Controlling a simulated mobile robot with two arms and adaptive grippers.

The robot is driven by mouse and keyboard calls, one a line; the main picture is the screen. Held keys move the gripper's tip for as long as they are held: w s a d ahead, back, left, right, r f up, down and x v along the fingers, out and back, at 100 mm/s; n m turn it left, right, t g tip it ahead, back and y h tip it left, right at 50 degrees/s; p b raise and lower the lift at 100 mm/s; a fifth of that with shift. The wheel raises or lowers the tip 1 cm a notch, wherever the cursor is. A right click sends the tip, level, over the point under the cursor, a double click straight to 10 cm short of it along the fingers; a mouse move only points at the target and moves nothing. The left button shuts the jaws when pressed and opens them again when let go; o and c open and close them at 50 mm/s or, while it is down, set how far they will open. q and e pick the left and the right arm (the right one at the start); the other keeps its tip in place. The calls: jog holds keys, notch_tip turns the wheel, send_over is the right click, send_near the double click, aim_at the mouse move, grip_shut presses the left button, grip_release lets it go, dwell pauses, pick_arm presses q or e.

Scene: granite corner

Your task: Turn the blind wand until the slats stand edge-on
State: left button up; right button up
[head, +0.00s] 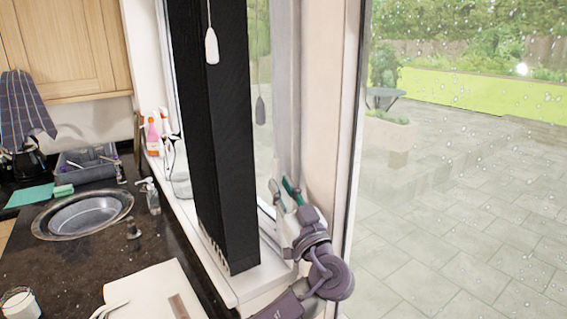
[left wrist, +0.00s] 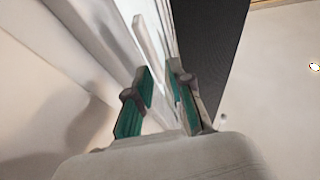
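The blind (head: 222,150) is a tall, near-black panel hanging at the window, with several narrow slat edges at its lower end. Its dark face also shows in the left wrist view (left wrist: 207,40). A white pull (head: 211,46) hangs on a thin cord in front of the blind's upper part. I cannot make out a separate wand for sure. My left gripper (head: 283,188), with green-lined fingers, is low at the right of the blind, apart from the pull. In the left wrist view its fingers (left wrist: 160,72) stand apart, with a pale bar beyond them. My right gripper is out of view.
The white sill (head: 246,284) runs below the blind, close to my left gripper. Spray bottles (head: 153,133) stand farther back on it. A window post (head: 327,110) rises behind my gripper.

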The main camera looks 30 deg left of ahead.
aim_at(278, 174)
pick_arm(q)
jog(key=x, duration=0.2)
jog(key=w+p+x, duration=0.1)
jog(key=x, duration=0.1)
jog(key=shift+w, duration=0.15)
jog(key=shift+w+a+f+p, duration=0.15)
jog(key=shift+w+a+p, duration=0.2)
jog(key=shift+a, duration=0.1)
jog(key=shift+s, duration=0.35)
jog(key=shift+c, duration=1.6)
jog(key=shift+d, duration=0.1)
grip_shut()
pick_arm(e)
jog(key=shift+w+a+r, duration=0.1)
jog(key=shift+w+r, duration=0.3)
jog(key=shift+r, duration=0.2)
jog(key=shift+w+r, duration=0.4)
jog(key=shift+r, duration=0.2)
